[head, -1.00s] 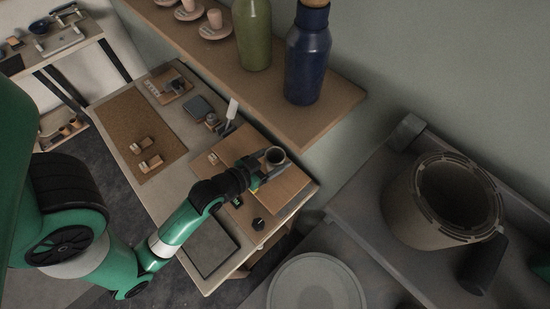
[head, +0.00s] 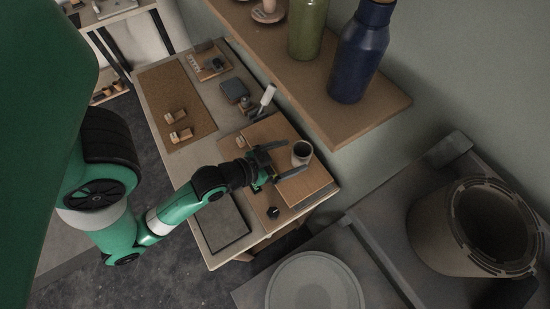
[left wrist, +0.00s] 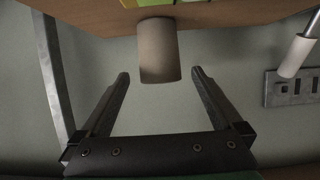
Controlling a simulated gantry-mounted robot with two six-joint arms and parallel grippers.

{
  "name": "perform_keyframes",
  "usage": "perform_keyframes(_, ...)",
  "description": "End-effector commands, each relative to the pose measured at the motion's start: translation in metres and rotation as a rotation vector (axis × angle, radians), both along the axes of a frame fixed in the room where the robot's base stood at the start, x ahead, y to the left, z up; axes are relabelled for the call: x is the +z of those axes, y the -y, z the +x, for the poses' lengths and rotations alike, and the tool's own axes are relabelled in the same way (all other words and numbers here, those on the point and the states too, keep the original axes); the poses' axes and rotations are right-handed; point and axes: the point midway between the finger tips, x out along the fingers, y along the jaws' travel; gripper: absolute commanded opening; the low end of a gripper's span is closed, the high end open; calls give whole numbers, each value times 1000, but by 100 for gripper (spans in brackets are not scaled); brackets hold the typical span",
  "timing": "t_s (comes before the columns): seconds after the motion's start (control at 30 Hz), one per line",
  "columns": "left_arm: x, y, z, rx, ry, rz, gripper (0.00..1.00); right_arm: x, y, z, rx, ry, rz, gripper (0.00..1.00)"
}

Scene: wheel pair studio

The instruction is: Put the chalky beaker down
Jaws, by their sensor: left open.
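The chalky beaker (head: 302,154) is a small, pale grey-beige cup. It stands upright on the wooden board (head: 268,132) at the near end of the workbench. My left gripper (head: 290,157) is open, its two dark fingers pointing at the beaker. In the left wrist view the beaker (left wrist: 159,52) appears upside down, its base on the board, just beyond and between the open fingertips (left wrist: 160,76). A gap shows on both sides, and nothing is held. My right gripper is not in view.
A shelf (head: 370,118) with a green bottle (head: 308,25) and a blue bottle (head: 360,55) hangs beside the bench. A white-handled tool (head: 267,95) stands behind the board. A small dark knob (head: 273,212) sits near the front. A large pot (head: 470,225) is at right.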

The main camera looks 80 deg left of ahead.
Motion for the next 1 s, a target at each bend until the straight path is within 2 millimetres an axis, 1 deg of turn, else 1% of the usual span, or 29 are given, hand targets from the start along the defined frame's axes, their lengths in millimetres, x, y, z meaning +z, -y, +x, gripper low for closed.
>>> perform_keyframes(0.03,5,6,-12,-1,-3,-2,100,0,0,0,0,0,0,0)
perform_keyframes(0.1,18,12,-25,-1,-7,-5,100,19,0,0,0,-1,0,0)
perform_keyframes(0.2,24,19,-41,-1,-7,-2,100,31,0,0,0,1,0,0)
perform_keyframes(0.33,28,25,-55,0,-4,-2,100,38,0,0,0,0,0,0)
perform_keyframes(0.5,29,28,-61,-1,1,0,100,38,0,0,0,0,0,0)
perform_keyframes(1.0,28,28,-60,-1,1,0,100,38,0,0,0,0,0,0)
